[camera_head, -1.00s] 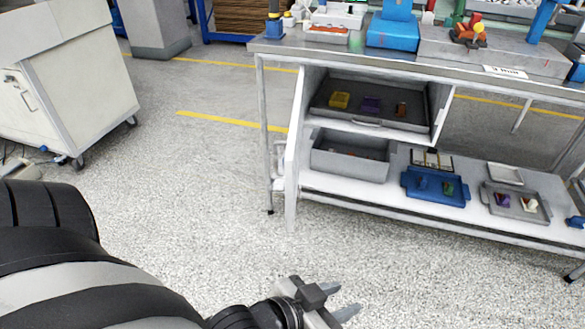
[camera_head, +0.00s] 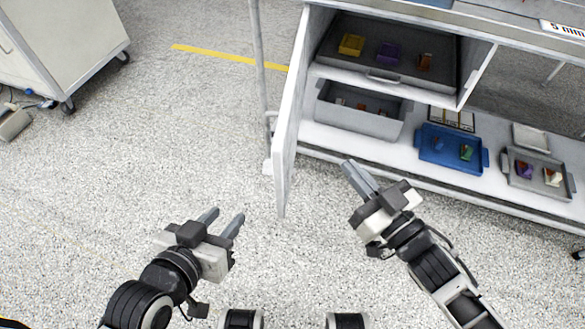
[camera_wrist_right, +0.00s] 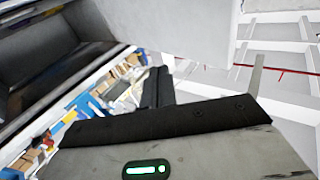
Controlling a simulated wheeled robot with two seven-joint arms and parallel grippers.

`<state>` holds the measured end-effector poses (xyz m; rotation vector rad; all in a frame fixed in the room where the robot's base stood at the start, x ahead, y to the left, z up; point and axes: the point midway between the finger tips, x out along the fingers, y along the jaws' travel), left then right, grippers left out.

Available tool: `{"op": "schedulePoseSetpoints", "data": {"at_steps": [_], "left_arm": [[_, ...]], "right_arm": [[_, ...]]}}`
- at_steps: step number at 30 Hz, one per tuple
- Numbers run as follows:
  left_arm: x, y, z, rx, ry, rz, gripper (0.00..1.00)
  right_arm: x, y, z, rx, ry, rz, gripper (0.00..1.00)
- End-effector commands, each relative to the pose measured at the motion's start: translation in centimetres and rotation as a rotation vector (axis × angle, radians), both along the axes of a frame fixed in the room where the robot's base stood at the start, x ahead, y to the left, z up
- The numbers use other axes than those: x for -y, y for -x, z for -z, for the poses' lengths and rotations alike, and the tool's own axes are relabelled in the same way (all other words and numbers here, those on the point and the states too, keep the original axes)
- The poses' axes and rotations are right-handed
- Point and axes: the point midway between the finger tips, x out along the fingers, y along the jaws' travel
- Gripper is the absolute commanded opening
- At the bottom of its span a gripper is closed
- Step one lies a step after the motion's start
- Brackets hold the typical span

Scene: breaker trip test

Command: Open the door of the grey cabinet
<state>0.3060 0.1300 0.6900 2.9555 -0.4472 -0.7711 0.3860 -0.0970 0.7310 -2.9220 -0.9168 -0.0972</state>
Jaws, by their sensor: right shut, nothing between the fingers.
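The grey cabinet (camera_head: 470,72) sits under the workbench, its front uncovered. Its door (camera_head: 291,115) stands swung wide open at the cabinet's left edge, seen nearly edge-on. My left gripper (camera_head: 221,220) is open and empty, left of the door's lower end.
A blue tray (camera_head: 451,136) and a grey tray (camera_head: 510,180) with small parts stand on the lower shelf right of the bin. A bench leg (camera_head: 258,70) stands just left of the door. A white cart (camera_head: 65,40) is at far left. The floor between is clear.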

Motion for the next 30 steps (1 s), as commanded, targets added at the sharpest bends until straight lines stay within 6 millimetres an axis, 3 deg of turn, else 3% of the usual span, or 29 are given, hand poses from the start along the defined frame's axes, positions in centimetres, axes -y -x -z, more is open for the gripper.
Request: {"op": "schedulePoseSetpoints", "data": {"at_steps": [3, 7, 12, 15, 20, 30], "left_arm": [[0.0, 0.0, -0.5, 0.004, 0.000, -0.001, 0.36], [0.0, 0.0, -0.7, 0.004, 0.001, -0.001, 0.36], [-0.1, 0.0, -0.7, 0.003, -0.001, -0.003, 0.36], [-0.1, 0.0, -0.6, 0.000, 0.000, -0.006, 0.36], [-0.1, 0.2, -0.6, -0.008, 0.004, -0.011, 0.36], [-0.1, 0.4, -0.5, -0.014, 0.006, -0.013, 0.36]], "right_arm": [[-0.3, -0.7, -0.5, 0.135, 0.006, -0.311, 0.00], [1.2, 0.1, 0.5, 0.123, 0.046, -0.614, 0.00], [4.0, 1.0, 1.7, 0.031, 0.097, -0.827, 0.00], [4.3, 1.3, 1.9, 0.006, 0.107, -0.867, 0.00], [2.2, 1.2, 1.9, 0.004, 0.102, -0.873, 0.00], [-5.0, 0.4, 1.9, 0.008, 0.101, -0.870, 0.00]]}}
